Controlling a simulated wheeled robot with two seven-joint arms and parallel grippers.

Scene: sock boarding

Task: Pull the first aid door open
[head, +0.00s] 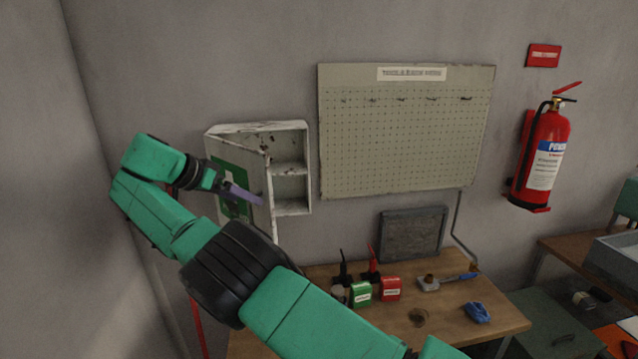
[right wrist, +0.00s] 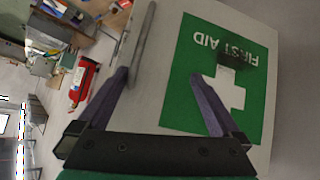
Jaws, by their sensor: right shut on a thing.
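The white first aid cabinet (head: 291,168) hangs on the wall, with its inside and shelves showing. Its door (head: 225,153), with a green sign and white cross, stands partly open, swung out on the left side. My right gripper (head: 243,194) is at the door's front, toward its free edge. In the right wrist view the door (right wrist: 181,25) fills the right side, its FIRST AID sign upside down. My left gripper is not in view.
A pegboard (head: 405,140) hangs right of the cabinet, and a fire extinguisher (head: 546,160) farther right. Below is a wooden workbench (head: 450,330) with small red and green boxes, tools and a dark panel (head: 413,233). The left wall is close to my arm.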

